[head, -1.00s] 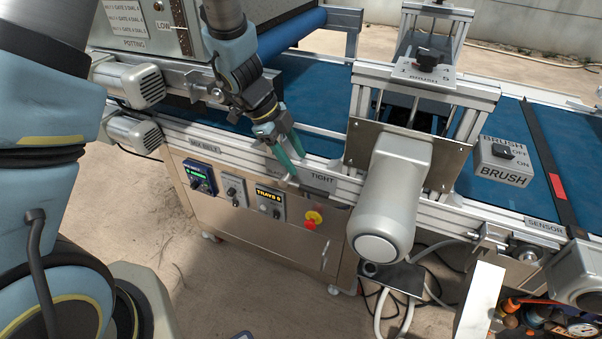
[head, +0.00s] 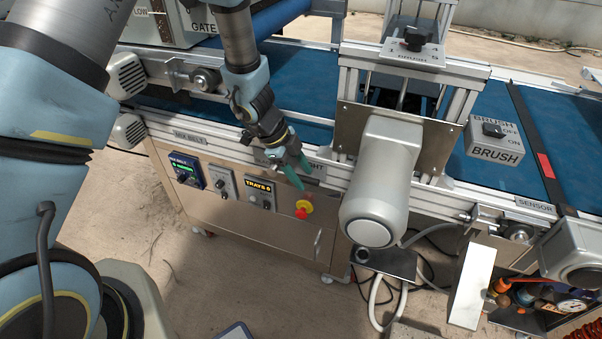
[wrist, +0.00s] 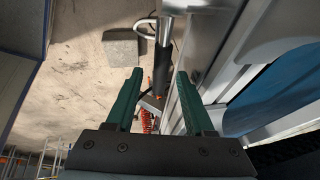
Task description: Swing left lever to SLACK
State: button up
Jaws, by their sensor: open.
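The label with TIGHT (head: 313,169) is on the front rail of the conveyor, above the control panel; my gripper covers part of it, and I cannot read SLACK. My gripper (head: 302,177) is at this label, its green fingers pointing down along the rail. I cannot make out the left lever for certain; the gripper may hide it. In the wrist view my gripper (wrist: 160,74) has its two fingers apart, the right one close beside the metal rail (wrist: 187,100). No held thing can be made out between them.
Below the rail is a panel with knobs, a TRAYS display (head: 259,189) and a red stop button (head: 302,210). The grey brush motor (head: 378,180) juts out just right of my gripper. The BRUSH switch box (head: 493,141) is farther right.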

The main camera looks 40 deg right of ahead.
jog(key=shift+c, duration=0.2)
grip_shut()
dwell(1.2)
